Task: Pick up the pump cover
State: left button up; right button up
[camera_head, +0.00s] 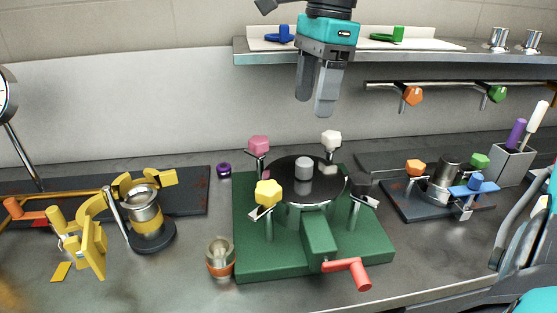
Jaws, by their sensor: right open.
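The pump cover (285,182) is a round black disc with a grey knob (304,168) at its centre. It sits on the pump's green base (255,250) in the middle of the bench. Yellow (267,193), pink (259,146), white (331,139) and black (360,184) knobs stand on posts around it. My right gripper (315,105) hangs above and behind the cover in the picture, fingers pointing down. It is open and empty, apart from the knob. My left gripper is not in view.
A red-handled crank (348,271) sticks out at the base's front. A metal cup with an orange band (220,258) stands left of the base. Yellow clamp parts (92,238) lie further left. A small valve assembly (440,185) is at right. A wall shelf (400,56) is behind the gripper.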

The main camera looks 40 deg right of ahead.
jog(key=b, duration=0.1)
send_over(304, 160)
notch_tip(304, 160, down, 7)
jog(key=shift+s+d+r, duration=0.1)
jog(key=shift+f+b, duration=0.5)
jog(key=shift+f, duration=2.5)
jog(key=shift+c, duration=0.2)
jog(key=shift+r, duration=0.1)
grip_shut()
